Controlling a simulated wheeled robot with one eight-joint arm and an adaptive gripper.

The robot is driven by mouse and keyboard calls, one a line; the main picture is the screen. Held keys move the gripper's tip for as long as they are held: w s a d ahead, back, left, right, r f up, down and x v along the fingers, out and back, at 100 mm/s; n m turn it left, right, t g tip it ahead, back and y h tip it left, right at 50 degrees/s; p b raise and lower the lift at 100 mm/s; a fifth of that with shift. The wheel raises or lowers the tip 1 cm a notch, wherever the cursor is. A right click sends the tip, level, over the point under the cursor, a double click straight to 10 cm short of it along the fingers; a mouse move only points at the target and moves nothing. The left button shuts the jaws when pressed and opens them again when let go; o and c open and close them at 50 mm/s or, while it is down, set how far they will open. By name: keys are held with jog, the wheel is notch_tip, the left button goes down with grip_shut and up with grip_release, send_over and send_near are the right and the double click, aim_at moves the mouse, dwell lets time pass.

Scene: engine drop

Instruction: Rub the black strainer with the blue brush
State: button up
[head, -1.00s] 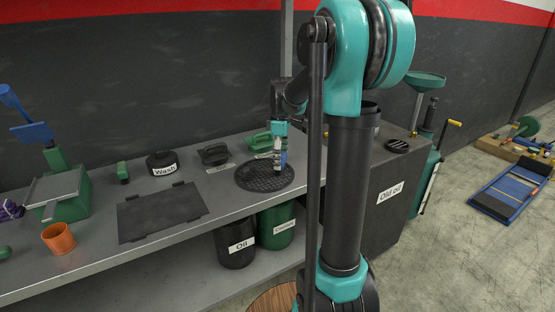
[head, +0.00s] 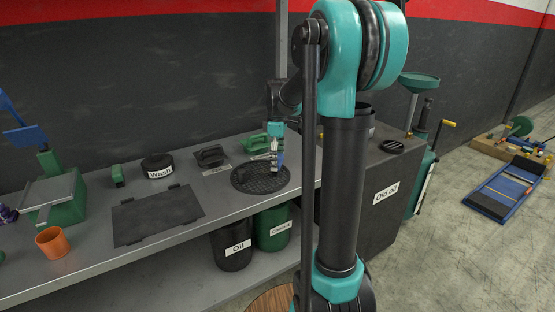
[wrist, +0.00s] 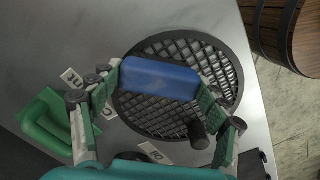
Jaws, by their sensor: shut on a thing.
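The black strainer (head: 250,184) is a round mesh disc lying flat near the right end of the grey bench. In the wrist view the strainer (wrist: 225,62) fills the middle, with a dark knob at its lower part. My gripper (head: 277,152) points down over the strainer's right part. It is shut on the blue brush (wrist: 160,77), which spans between the two fingers. In the head view the brush (head: 281,160) is small and partly hidden by the fingers. I cannot tell if it touches the mesh.
A black "Wash" pot (head: 158,162) and a black plate (head: 155,217) are further left. Bins stand below. A wooden barrel (wrist: 294,40) is beside the bench edge in the wrist view.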

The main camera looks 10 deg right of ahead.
jog(key=shift+a, duration=0.15)
jog(key=shift+s+a, duration=0.3)
jog(key=shift+a, duration=0.65)
jog(key=shift+s+a, duration=0.35)
jog(key=shift+a, duration=0.55)
jog(key=shift+s+a, duration=0.3)
jog(key=shift+a, duration=0.65)
jog(key=shift+w+a, duration=0.2)
jog(key=shift+w, duration=0.6)
jog(key=shift+f, duration=0.1)
jog(key=shift+d, duration=0.1)
jog(key=shift+w+d, duration=0.3)
jog(key=shift+d, duration=0.65)
jog(key=shift+w+d, duration=0.3)
jog(key=shift+d, duration=0.6)
jog(key=shift+w+d, duration=0.3)
jog(key=shift+d, duration=0.65)
